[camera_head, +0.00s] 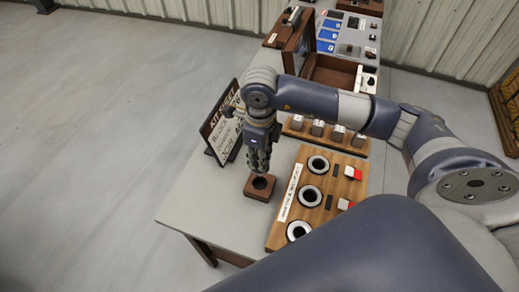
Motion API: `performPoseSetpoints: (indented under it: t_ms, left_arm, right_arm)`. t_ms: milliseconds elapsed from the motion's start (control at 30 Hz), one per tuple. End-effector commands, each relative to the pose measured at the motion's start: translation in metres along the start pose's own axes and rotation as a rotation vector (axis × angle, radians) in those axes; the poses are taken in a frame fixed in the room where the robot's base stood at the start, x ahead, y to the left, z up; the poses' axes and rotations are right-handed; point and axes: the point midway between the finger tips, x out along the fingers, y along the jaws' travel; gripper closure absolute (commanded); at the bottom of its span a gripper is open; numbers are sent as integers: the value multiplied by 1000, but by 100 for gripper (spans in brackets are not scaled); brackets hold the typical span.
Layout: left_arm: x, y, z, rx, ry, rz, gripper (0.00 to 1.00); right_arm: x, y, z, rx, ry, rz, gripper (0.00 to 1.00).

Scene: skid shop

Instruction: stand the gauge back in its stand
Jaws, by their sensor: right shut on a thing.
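My right gripper (260,165) points down over the left part of the table, close above a small brown block with a dark round opening (258,194), which looks like the stand. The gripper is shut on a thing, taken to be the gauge. The gauge is mostly hidden by the fingers, and I cannot make out its shape. I cannot tell whether its lower end is inside the opening or just above it. My left gripper is not in view.
A wooden board with several dark round ports and red-white switches (277,236) lies right of the block. A sign board (222,125) leans behind the gripper. Several grey-topped blocks (317,128), an open brown case (330,72) and a control panel (352,28) stand further back.

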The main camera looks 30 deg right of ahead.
Motion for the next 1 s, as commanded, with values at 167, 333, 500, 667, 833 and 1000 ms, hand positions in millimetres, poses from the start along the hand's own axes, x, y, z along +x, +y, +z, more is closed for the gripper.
performPoseSetpoints:
  t_ms: [167,333,500,667,833,1000]
  left_arm:
    - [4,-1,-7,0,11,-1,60]
    - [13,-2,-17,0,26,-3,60]
    - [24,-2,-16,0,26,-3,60]
    - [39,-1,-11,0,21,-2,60]
    - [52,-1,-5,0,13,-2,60]
    - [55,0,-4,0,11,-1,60]
  right_arm:
    - [7,0,0,-1,-1,0,100]
    - [21,1,0,0,0,2,100]
    - [40,0,0,-1,0,0,100]
    - [62,0,0,-1,-1,1,100]
    - [75,0,0,-1,-2,0,100]
    - [78,0,0,0,-2,0,100]
